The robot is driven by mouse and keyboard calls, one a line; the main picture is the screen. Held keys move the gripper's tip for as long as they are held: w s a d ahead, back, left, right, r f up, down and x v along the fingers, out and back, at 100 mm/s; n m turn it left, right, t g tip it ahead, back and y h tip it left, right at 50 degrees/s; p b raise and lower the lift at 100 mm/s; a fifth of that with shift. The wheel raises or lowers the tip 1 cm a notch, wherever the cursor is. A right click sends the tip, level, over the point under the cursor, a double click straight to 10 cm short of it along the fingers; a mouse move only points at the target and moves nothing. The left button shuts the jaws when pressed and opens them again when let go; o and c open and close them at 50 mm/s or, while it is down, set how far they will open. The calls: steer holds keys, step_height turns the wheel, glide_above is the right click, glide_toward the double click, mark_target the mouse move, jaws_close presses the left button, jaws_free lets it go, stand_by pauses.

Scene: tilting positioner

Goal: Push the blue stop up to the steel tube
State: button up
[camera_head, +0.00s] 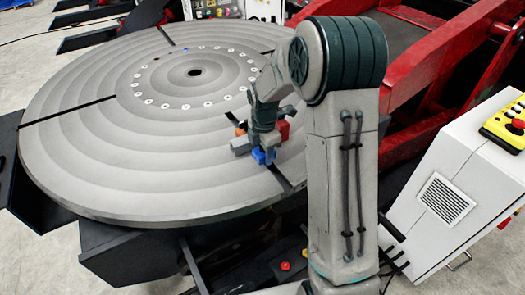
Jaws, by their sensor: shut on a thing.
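The blue stop (259,156) sits on the large round positioner table (90,150), over a dark radial slot at its right front. My gripper (264,150) reaches down from above and is shut on the blue stop. A short grey piece, which looks like the steel tube (240,145), lies just left of the blue stop. Whether the two touch cannot be told, since my gripper and wrist cover part of the spot. An orange-red block (284,130) stands behind and to the right of my gripper.
A small dark and orange part (236,124) sits behind the grey piece. My arm stands at the right of the table. A white cabinet (440,205) carries a yellow control box (511,122) at the right. The table's left and front are clear.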

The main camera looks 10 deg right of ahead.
steer(key=o, duration=1.5)
steer(key=shift+r, duration=0.1)
steer(key=shift+w, duration=0.1)
steer(key=shift+c, duration=0.3)
